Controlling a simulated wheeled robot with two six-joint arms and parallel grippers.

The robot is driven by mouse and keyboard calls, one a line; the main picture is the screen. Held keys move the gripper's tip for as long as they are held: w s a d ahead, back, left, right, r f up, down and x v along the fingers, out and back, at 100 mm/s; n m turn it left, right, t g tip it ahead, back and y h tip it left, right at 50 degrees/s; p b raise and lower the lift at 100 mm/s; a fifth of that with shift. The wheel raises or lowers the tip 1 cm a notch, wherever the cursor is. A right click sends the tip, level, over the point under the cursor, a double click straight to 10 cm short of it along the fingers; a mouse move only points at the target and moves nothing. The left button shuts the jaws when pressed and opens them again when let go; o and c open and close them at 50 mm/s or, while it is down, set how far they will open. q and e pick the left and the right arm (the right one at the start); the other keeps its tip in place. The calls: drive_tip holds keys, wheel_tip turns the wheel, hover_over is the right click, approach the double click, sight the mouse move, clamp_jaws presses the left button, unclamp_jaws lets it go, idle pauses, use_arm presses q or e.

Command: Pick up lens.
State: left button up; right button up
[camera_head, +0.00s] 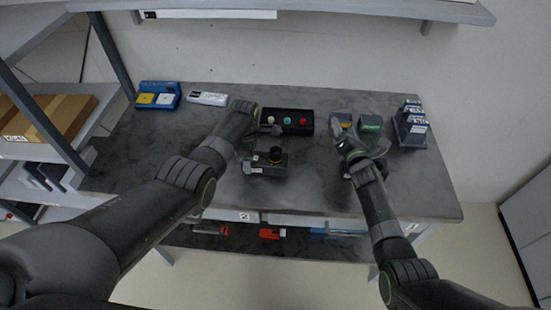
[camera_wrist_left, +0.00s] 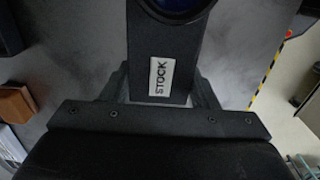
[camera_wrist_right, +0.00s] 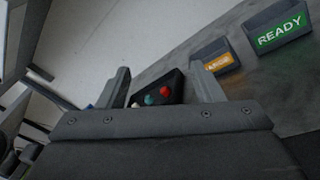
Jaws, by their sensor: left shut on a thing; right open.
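The lens (camera_wrist_left: 180,5) is a round dark piece with bluish glass, cut off by the top edge of the left wrist view. It tops a black block (camera_wrist_left: 160,55) with a white STOCK label. In the head view the lens (camera_head: 275,155) shows as a dark cylinder on the block (camera_head: 268,169) at mid-table. My left gripper (camera_wrist_left: 162,80) is shut on the black block, its fingers on either side of the labelled part. Whether the block is lifted is unclear. My right gripper (camera_wrist_right: 163,85) is open and empty, above the right half of the table.
A black box with coloured buttons (camera_head: 285,122) lies behind the block. A green READY box (camera_head: 371,124), an orange-labelled box (camera_wrist_right: 217,58) and a grey rack (camera_head: 410,128) stand at the right. A blue tray (camera_head: 158,95) is at back left. The table's front right is bare.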

drive_tip(key=s+a+n+g+y, duration=0.1)
drive_tip(key=s+a+n+y, duration=0.5)
drive_tip(key=n, duration=0.2)
drive_tip(key=n+g+y, duration=0.4)
drive_tip(key=n+g, duration=0.2)
drive_tip(key=n, duration=0.2)
approach(275, 151)
drive_tip(key=shift+s+d+f, duration=0.15)
drive_tip(key=shift+d+f, duration=0.1)
drive_tip(key=shift+d, duration=0.25)
drive_tip(key=shift+s+d+f, duration=0.1)
drive_tip(key=shift+d+f, duration=0.15)
drive_tip(key=shift+d, duration=0.2)
drive_tip(key=shift+a+f+y, duration=0.1)
drive_tip(key=shift+a+y, duration=0.2)
drive_tip(key=shift+x, duration=5.65)
drive_tip(key=shift+c, duration=0.2)
drive_tip(key=c, duration=1.1)
